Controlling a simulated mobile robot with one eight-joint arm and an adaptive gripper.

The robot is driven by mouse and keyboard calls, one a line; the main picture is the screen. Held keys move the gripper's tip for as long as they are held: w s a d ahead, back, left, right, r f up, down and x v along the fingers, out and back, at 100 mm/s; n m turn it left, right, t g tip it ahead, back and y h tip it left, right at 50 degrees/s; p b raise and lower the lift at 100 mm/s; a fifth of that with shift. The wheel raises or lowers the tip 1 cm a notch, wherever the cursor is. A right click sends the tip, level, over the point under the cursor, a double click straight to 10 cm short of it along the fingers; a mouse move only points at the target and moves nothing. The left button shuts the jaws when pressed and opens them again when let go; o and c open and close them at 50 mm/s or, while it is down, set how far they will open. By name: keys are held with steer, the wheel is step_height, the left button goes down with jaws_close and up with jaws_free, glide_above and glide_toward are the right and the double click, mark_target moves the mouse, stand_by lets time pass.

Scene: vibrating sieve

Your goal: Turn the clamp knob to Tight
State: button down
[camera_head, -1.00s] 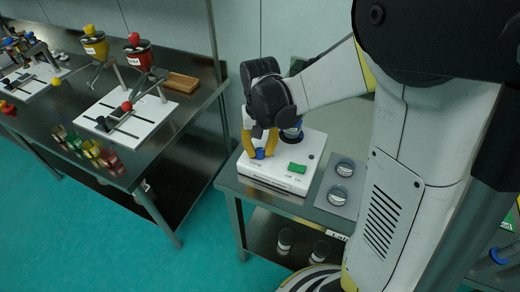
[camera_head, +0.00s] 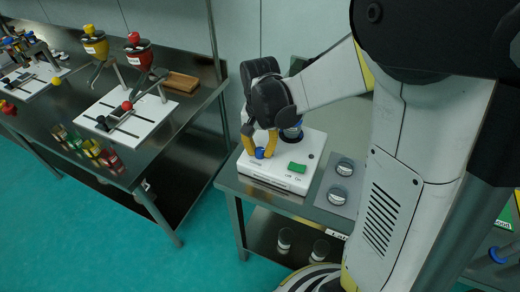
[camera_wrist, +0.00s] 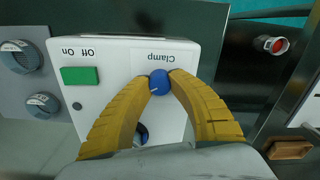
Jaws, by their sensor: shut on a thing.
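The small blue clamp knob (camera_head: 260,153) sits on top of a white sieve machine base (camera_head: 265,177). In the wrist view the knob (camera_wrist: 160,82) lies beside the word Clamp, which appears upside down, and carries a pale mark on its near lower side. My gripper (camera_head: 260,151) reaches down from above. Its two yellow fingers are shut on the knob, one tip at each side, as the wrist view also shows (camera_wrist: 161,84). No Tight label is readable. A green On/Off switch (camera_head: 297,168) is on the same base.
A grey plate with two round lidded containers (camera_head: 345,167) (camera_head: 340,194) is right of the machine. Several jars (camera_head: 84,144) and a funnel stand (camera_head: 120,118) are on the left table. A brown tray (camera_head: 181,81) lies behind them. Floor separates the tables.

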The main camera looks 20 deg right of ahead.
mark_target(260, 150)
steer(key=c, duration=1.1)
jaws_free()
steer(key=shift+c, duration=0.2)
step_height(260, 150, up, 12)
steer(key=s+r+n+t, duration=0.1)
steer(key=s+n+t, duration=0.5)
steer(key=s, duration=0.6)
steer(key=shift+t, duration=0.6)
